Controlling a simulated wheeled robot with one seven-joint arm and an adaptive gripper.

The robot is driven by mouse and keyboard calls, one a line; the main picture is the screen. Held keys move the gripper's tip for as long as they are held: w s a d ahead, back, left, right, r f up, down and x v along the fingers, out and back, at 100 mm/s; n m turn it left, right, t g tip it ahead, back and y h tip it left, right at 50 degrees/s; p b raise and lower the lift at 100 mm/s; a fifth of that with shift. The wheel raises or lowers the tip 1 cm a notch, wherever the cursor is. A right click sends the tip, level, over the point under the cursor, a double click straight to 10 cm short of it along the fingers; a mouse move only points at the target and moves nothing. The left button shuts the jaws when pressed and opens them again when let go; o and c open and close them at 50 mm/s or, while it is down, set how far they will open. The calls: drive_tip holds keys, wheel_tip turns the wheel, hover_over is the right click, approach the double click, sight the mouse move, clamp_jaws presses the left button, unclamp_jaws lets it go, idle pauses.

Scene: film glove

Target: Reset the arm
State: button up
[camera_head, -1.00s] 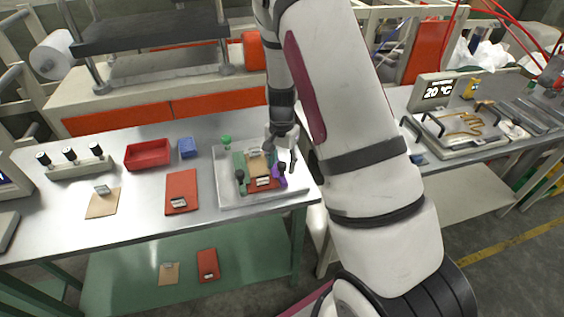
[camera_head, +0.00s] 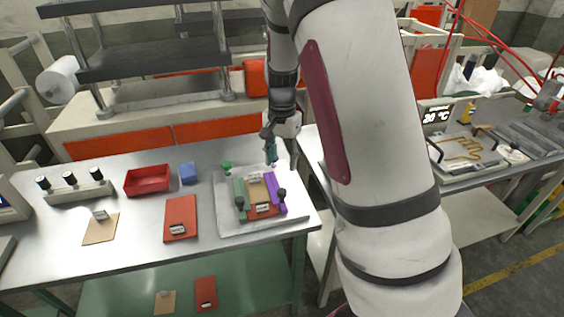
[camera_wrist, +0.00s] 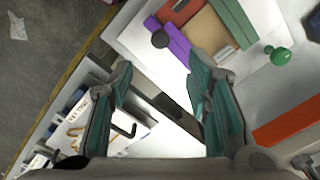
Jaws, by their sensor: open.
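My gripper (camera_head: 283,153) is open and empty, above the back right edge of the white tray (camera_head: 226,223) on the metal table. In the wrist view the two teal fingers (camera_wrist: 163,105) stand apart with nothing between them. The purple block (camera_wrist: 171,41) also shows beyond the fingers in the wrist view. A green knob (camera_head: 226,166) is at the tray's back left.
A black-knobbed stand (camera_head: 78,191) is farther left. A hot-plate station with a temperature display (camera_head: 437,115) stands right of my arm.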

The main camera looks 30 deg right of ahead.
idle(0.4)
drive_tip(key=s+a+r+n+t, duration=0.2)
drive_tip(key=s+a+r+n, duration=0.2)
drive_tip(key=s+a+r, duration=0.45)
drive_tip(key=s+a+r+n+t, duration=0.2)
drive_tip(key=s+a+r+n, duration=0.3)
drive_tip(key=r, duration=0.6)
drive_tip(key=s+r+n+t, duration=0.1)
drive_tip(key=s+r+n, duration=0.1)
drive_tip(key=s, duration=0.8)
drive_tip(key=shift+d+n+t, duration=0.15)
drive_tip(key=shift+n+t, duration=0.15)
drive_tip(key=shift+n, duration=0.3)
